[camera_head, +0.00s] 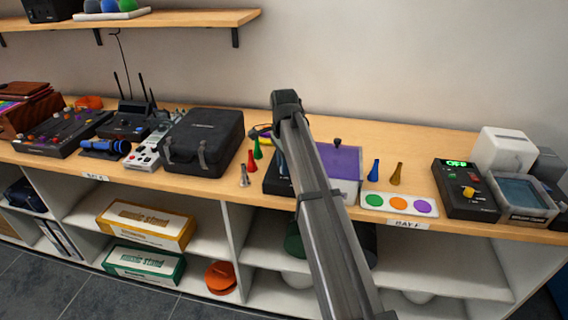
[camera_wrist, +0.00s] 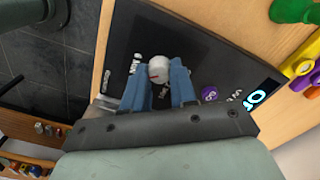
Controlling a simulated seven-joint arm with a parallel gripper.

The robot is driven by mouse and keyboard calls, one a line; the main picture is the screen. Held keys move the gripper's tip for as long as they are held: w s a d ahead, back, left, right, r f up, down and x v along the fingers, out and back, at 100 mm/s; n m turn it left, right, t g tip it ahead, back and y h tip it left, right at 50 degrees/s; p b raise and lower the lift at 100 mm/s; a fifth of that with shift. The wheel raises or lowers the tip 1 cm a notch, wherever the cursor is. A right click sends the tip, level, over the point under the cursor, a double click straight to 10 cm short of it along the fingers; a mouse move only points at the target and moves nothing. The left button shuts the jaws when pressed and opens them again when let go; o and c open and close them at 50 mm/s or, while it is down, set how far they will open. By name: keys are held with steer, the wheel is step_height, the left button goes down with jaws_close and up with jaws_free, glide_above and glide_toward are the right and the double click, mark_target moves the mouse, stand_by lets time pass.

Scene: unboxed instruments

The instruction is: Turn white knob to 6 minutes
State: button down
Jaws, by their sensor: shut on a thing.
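The white knob (camera_wrist: 158,68) has a red mark and sits on a dark device (camera_wrist: 190,50) with small white lettering. In the wrist view my gripper (camera_wrist: 160,74) has its two blue fingers on either side of the knob and is shut on it. The fingers hide parts of the panel lettering. A lit blue-white display (camera_wrist: 261,98), partly cut off, and a purple knob (camera_wrist: 209,94) are on the same panel. In the head view the device (camera_head: 272,181) is mostly hidden behind my arm, and the white knob cannot be seen.
Green (camera_head: 257,149), red (camera_head: 251,161) and grey (camera_head: 244,176) cones stand left of the device, near a black case (camera_head: 204,141). A purple-topped box (camera_head: 340,160) is right of my arm. A white card with coloured dots (camera_head: 399,204) lies near the front edge.

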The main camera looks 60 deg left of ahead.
steer(key=shift+m, duration=2)
steer(key=c, duration=0.9)
jaws_free()
step_height(320, 180, up, 14)
steer(key=shift+f, duration=0.1)
